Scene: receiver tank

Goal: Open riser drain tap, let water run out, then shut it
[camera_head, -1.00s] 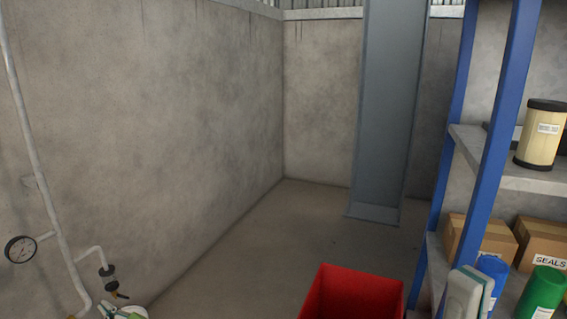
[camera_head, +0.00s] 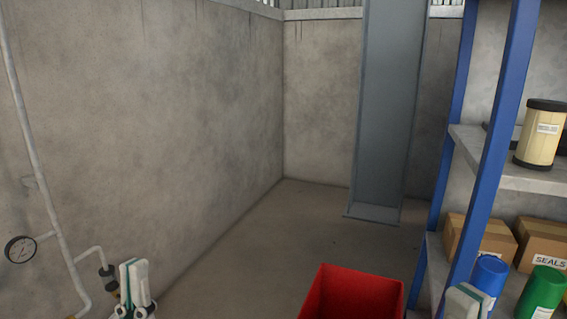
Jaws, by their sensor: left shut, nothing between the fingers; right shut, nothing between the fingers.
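The grey riser pipe (camera_head: 42,190) runs down the wall at the left. A short branch pipe (camera_head: 88,252) bends from it to a dark drain tap fitting (camera_head: 107,271). The tap's lower part is partly hidden behind my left gripper. My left gripper (camera_head: 134,264), white and teal, is shut and empty, fingers pointing up, just right of the tap in the picture; I cannot tell whether it touches. My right gripper (camera_head: 466,290) is shut and empty at the bottom edge, in front of the shelf, partly cut off. No running water shows.
A round gauge (camera_head: 20,248) sits on the riser's left side. A red bin (camera_head: 350,292) stands at bottom middle. A blue-posted shelf (camera_head: 492,150) with boxes and canisters fills the right. A grey column (camera_head: 385,120) stands behind. Floor between wall and bin is clear.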

